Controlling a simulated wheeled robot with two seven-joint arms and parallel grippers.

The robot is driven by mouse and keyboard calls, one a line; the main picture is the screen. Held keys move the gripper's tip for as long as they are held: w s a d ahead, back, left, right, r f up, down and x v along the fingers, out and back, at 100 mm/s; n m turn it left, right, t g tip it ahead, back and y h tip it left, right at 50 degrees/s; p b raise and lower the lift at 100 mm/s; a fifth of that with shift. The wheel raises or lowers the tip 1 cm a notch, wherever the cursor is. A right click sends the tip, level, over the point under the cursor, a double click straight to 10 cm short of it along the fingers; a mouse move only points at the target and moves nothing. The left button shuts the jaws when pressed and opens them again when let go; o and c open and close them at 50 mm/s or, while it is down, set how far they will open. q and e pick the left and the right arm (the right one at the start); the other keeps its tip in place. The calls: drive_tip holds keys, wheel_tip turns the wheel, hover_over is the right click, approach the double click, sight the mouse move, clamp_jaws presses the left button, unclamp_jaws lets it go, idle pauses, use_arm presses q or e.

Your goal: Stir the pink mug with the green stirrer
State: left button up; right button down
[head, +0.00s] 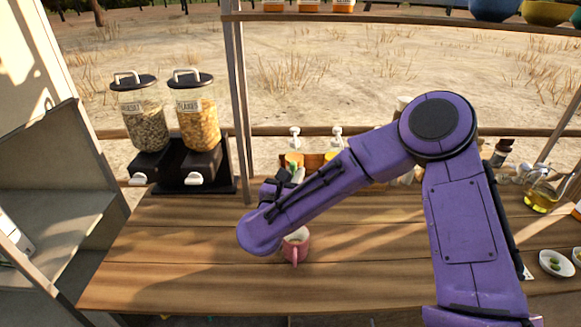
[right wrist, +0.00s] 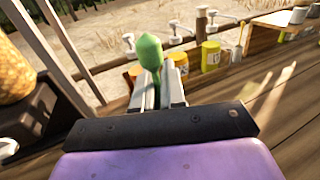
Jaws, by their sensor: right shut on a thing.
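The pink mug (head: 302,251) stands upright on the wooden counter, partly hidden behind my purple right wrist, with a light brown content showing at its rim. My right gripper (head: 284,178) is beyond the wrist, a little farther back than the mug. In the right wrist view my right gripper (right wrist: 163,88) is shut on the green stirrer (right wrist: 150,50), whose rounded green end sticks up past the fingers. The stirrer's other end is hidden. My left gripper is not in view.
Two cereal dispensers (head: 193,110) stand on a black base at the back left. Pump bottles (head: 295,140) and yellow-labelled containers (right wrist: 210,56) line the back edge. An oil jug (head: 541,197) and a small dish (head: 556,263) are at the right. The left front counter is clear.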

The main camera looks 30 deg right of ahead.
use_arm(q)
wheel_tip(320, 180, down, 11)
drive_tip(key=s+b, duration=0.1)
drive_tip(key=b, duration=1)
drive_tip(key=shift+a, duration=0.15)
use_arm(e)
wheel_tip(320, 180, down, 13)
drive_tip(key=s, duration=0.1)
drive_tip(key=shift+s+d, duration=0.15)
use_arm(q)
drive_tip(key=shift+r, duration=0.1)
use_arm(e)
drive_tip(key=shift+f, duration=0.1)
